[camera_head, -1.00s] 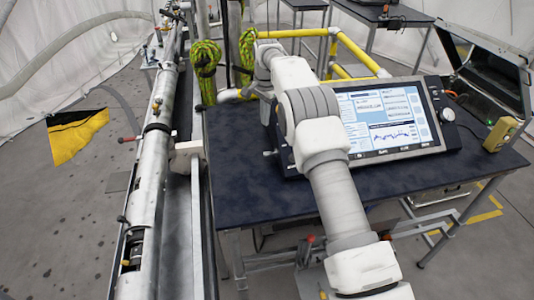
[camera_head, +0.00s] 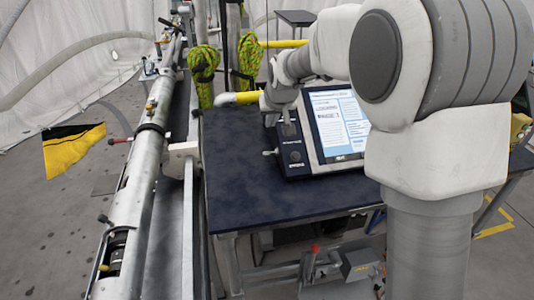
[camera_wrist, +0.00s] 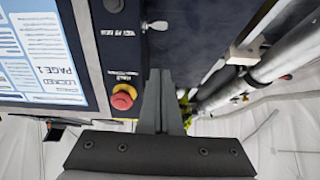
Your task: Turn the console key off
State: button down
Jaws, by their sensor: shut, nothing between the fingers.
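The console (camera_head: 345,158) stands on the dark table with its lit screen tilted up, partly hidden by my arm. A small silver key (camera_head: 269,153) sticks out of the console's left side; it also shows near the top of the wrist view (camera_wrist: 156,25). My gripper (camera_head: 289,128) is shut and empty, pointing down over the console's left control strip. In the wrist view my closed fingers (camera_wrist: 160,75) lie beside the strip, apart from the key. A red button on a yellow base (camera_wrist: 122,98) is to their left there.
The dark tabletop (camera_head: 250,200) is clear in front of the console. A long metal tube assembly (camera_head: 140,190) runs along the table's left. Yellow-green rope coils (camera_head: 203,62) hang behind the table, and a yellow pipe (camera_head: 240,98) lies near its back edge.

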send_over(267, 154)
jog(key=f, duration=0.8)
jog(key=shift+w+f, duration=0.25)
jog(key=shift+f, duration=0.05)
jog(key=shift+s+f, duration=0.25)
jog(key=shift+f, duration=1.5)
jog(key=shift+n+p, duration=0.3)
jog(key=shift+p, duration=0.35)
